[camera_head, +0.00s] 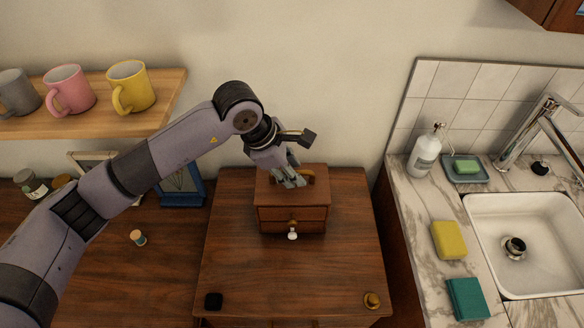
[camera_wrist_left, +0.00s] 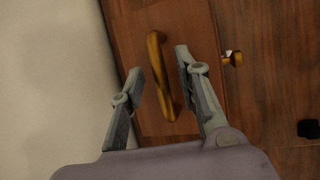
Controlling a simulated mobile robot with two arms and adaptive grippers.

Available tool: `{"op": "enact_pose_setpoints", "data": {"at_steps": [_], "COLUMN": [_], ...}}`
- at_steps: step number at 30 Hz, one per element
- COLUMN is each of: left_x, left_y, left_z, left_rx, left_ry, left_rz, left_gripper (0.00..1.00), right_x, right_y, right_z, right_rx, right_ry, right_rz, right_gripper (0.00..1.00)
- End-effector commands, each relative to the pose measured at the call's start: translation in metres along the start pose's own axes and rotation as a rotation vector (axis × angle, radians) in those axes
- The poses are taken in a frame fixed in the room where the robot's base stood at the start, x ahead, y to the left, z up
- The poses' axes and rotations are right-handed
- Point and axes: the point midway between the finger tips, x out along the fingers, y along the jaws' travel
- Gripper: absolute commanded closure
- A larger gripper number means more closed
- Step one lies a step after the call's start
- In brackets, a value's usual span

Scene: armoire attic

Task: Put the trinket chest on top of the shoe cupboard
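The trinket chest (camera_head: 292,213) is a small brown wooden box with drawers, brass knobs and a curved brass handle on its lid. It stands upright at the back of a wooden cabinet top (camera_head: 270,275). I cannot tell whether this cabinet is the shoe cupboard. My left gripper (camera_head: 292,183) is over the chest's lid, at the handle. In the left wrist view the gripper (camera_wrist_left: 158,62) is open, with the brass handle (camera_wrist_left: 157,62) between its fingers. I cannot tell if either finger touches it. My right gripper is not in view.
A small white object (camera_head: 292,235) sits before the chest. A black block (camera_head: 214,301) and a brass-coloured piece (camera_head: 372,300) lie at the cabinet's front corners. A mug shelf (camera_head: 90,112) and blue frame (camera_head: 183,190) are left; the sink counter (camera_head: 420,215) is right. The cabinet's middle is clear.

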Motion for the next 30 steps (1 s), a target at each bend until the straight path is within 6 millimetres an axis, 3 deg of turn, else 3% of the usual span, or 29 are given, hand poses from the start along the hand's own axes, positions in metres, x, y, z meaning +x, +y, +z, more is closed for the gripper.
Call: {"op": "enact_pose_setpoints", "data": {"at_steps": [11, 24, 30], "left_x": [-0.009, -0.097, -0.118], "left_y": [0.001, 0.001, 0.0], "left_z": [0.0, 0.0, 0.0], "left_rx": [0.001, 0.001, 0.001], "left_ry": [0.0, 0.001, 0.001], "left_rz": [0.004, 0.005, 0.001], "left_gripper": [0.69, 0.69, 0.69], "right_x": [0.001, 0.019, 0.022], "right_y": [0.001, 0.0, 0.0], "right_z": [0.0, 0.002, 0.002], "right_rx": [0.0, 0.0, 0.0], "right_ry": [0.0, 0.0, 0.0], "right_rz": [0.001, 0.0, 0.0], "right_gripper": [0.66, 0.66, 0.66]}}
